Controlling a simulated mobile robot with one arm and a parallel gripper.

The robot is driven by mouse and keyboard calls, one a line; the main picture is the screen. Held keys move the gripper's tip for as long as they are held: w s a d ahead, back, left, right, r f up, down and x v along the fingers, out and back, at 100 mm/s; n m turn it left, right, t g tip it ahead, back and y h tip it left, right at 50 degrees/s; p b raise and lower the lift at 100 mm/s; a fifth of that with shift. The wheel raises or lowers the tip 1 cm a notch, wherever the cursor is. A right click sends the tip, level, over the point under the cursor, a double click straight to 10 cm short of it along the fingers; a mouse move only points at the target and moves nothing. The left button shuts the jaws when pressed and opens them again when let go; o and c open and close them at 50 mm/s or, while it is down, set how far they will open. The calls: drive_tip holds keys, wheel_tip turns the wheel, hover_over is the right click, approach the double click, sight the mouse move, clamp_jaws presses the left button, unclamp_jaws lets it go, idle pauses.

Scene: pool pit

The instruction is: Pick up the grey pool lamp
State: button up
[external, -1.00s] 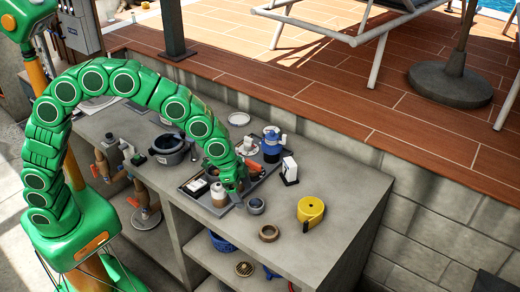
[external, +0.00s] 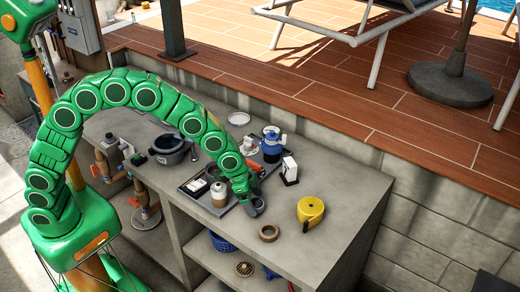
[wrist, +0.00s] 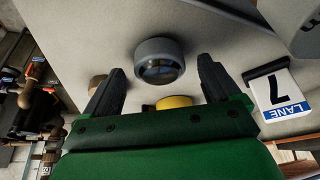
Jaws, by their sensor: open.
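The grey pool lamp (wrist: 158,50) is a short round grey housing with a dark glassy lens. In the wrist view it lies ahead of my open fingers, near the middle of the gap between them. My gripper (wrist: 160,82) is open, with nothing between its fingertips. In the external view my gripper (external: 251,203) is low over the counter at the lamp (external: 258,209), covering part of it. I cannot tell whether the fingers touch the lamp.
A white lane marker (wrist: 285,97) stands close to one finger. A tray (external: 228,208) with a jar (external: 219,194) is left of my gripper.

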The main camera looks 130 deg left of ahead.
drive_tip(key=shift+x, duration=1.1)
drive_tip(key=c, duration=1.2)
drive_tip(key=shift+r, duration=0.15)
